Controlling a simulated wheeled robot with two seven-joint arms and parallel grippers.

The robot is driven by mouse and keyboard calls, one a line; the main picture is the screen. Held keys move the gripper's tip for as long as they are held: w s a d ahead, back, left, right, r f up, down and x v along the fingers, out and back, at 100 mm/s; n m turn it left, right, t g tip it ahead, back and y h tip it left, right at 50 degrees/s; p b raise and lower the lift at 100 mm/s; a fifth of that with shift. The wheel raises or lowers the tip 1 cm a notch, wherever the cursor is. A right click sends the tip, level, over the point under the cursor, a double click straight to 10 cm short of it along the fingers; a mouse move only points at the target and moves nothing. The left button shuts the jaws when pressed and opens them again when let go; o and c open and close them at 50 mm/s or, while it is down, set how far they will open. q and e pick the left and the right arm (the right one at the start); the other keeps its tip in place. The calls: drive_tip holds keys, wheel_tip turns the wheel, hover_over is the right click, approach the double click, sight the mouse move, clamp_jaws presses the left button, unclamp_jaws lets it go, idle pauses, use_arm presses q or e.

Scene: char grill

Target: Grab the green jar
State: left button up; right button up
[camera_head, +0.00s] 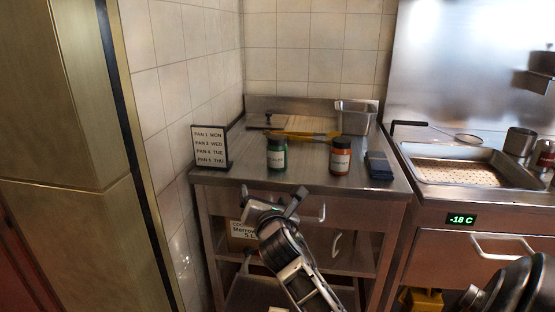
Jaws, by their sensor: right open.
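The green jar (276,154) has a dark lid and a pale label. It stands upright on the steel counter (228,172), near the front edge and left of the orange jar (340,157). My right gripper (271,198) is open and empty, with its fingers spread apart. In the picture it is just below the green jar, in front of the counter's front edge, and it does not touch the jar. My left gripper is not in view.
A menu sign (210,147) stands at the counter's left. A dark blue block (379,166) lies right of the orange jar. A cutting board (300,123), a yellow-handled item and a steel pan (354,119) are behind the jars. A fryer basin (455,174) is at right.

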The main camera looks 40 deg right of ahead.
sight(278, 146)
drive_tip(key=w+d+r+n+h, duration=0.1)
drive_tip(key=d+r+n+h, duration=0.2)
drive_tip(key=d+r, duration=0.3)
drive_tip(key=shift+g, duration=0.4)
drive_tip(key=b+x, duration=0.1)
drive_tip(key=x, duration=0.8)
drive_tip(key=shift+w+a+r, duration=0.1)
drive_tip(key=shift+w+a, duration=0.05)
drive_tip(key=shift+w, duration=0.05)
drive_tip(key=shift+b+x, duration=0.5)
drive_tip(key=shift+x, duration=2.6)
drive_tip(key=shift+s, duration=0.15)
drive_tip(key=c, duration=1)
drive_tip(key=shift+d, duration=0.2)
drive_tip(key=c, duration=0.3)
